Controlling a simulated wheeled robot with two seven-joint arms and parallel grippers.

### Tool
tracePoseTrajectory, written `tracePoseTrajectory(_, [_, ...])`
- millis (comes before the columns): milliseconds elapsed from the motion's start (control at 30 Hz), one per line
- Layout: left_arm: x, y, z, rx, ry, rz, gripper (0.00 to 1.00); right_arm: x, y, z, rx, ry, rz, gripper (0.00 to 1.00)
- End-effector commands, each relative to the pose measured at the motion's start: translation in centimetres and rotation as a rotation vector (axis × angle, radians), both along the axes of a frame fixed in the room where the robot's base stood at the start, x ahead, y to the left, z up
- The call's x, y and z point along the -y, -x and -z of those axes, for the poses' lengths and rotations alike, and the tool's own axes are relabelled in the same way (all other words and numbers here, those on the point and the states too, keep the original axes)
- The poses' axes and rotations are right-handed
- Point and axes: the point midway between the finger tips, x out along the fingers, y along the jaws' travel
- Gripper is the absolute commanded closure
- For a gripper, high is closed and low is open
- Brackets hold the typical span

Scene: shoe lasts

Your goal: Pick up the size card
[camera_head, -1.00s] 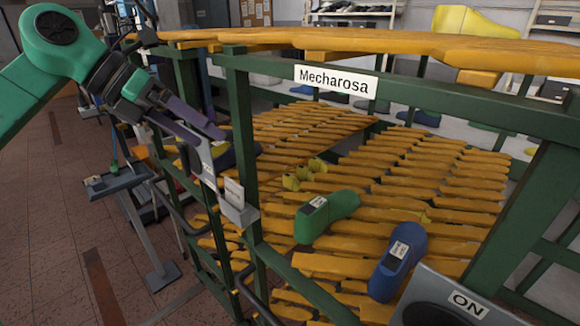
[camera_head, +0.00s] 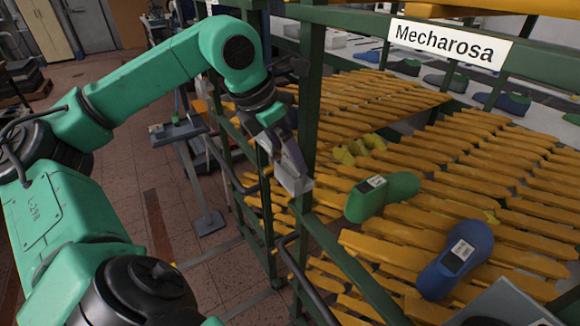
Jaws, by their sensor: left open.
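A light grey card holder (camera_head: 296,184) is fixed to the green rack post. A pale card-like panel (camera_head: 284,160) shows above it, but my gripper partly covers it and I cannot tell its exact outline. My left gripper (camera_head: 284,142) points down at this spot, right by the holder and the panel. It is open, though its fingertips are hard to make out. I cannot tell whether it touches the card.
A green shoe last (camera_head: 398,190) and a blue shoe last (camera_head: 473,240), both labelled, lie on the yellow slatted shelf (camera_head: 490,160). Small yellow pieces (camera_head: 358,148) lie farther back. The green post (camera_head: 308,90) and dark bent rails (camera_head: 245,178) stand close to my gripper.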

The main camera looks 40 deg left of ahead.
Motion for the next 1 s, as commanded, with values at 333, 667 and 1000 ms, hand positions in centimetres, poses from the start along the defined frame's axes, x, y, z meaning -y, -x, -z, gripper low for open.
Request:
tracePoseTrajectory(333, [0.0, 0.0, 0.1, -0.001, 0.0, -0.001, 0.57, -0.3, 0.2, 0.0, -0.003, -0.004, 0.0, 0.5])
tracePoseTrajectory(667, [0.0, -0.1, -0.2, 0.0, 0.0, -0.001, 0.78, 0.1, 0.3, -0.2, -0.005, 0.001, -0.003, 0.5])
tracePoseTrajectory(1000, [-0.1, 0.0, -5.8, -0.003, -0.002, -0.005, 0.78, 0.2, 0.3, -4.0, -0.006, 0.004, -0.003, 0.5])
